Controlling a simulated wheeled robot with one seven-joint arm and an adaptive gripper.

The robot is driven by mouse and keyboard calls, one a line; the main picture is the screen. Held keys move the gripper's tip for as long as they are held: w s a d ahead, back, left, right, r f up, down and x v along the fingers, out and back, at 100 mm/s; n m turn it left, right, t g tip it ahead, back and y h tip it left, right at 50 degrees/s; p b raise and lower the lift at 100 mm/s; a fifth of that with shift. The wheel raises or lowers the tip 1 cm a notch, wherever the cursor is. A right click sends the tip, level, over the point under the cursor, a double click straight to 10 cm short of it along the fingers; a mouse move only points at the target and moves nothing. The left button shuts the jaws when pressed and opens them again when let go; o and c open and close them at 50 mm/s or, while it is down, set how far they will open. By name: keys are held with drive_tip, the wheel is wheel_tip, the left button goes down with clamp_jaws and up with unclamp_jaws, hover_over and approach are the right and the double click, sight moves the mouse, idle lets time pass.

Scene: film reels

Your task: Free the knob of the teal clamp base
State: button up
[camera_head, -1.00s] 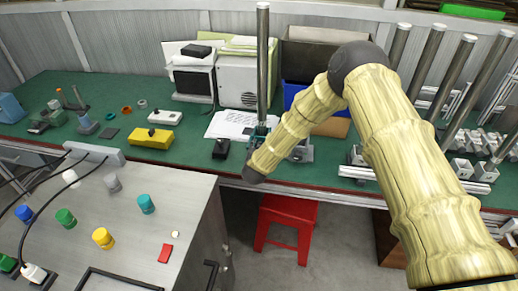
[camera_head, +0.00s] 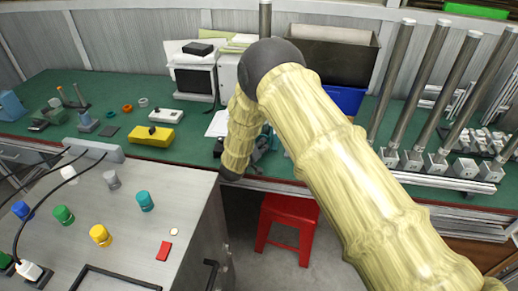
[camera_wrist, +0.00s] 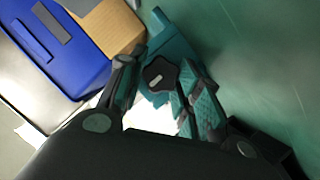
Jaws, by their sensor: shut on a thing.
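In the wrist view the teal clamp base (camera_wrist: 174,42) lies on the green bench top. Its black lobed knob (camera_wrist: 160,74), with a pale bar mark on its face, sits between the fingers of my gripper (camera_wrist: 157,78). The fingers are closed in on either side of the knob.
A blue bin (camera_wrist: 62,45) and a tan block (camera_wrist: 108,24) are at the upper left of the wrist view. Upright metal posts in grey bases (camera_head: 437,162) stand to the right on the bench. A yellow box (camera_head: 151,136) lies left. A red stool (camera_head: 287,224) stands below.

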drive_tip(key=shift+f+n+h+b, duration=0.1)
drive_tip(key=shift+n+h+b, duration=0.35)
drive_tip(key=shift+n, duration=0.35)
drive_tip(key=o, duration=1)
drive_tip(key=shift+o, duration=0.2)
wheel_tip(320, 180, up, 10)
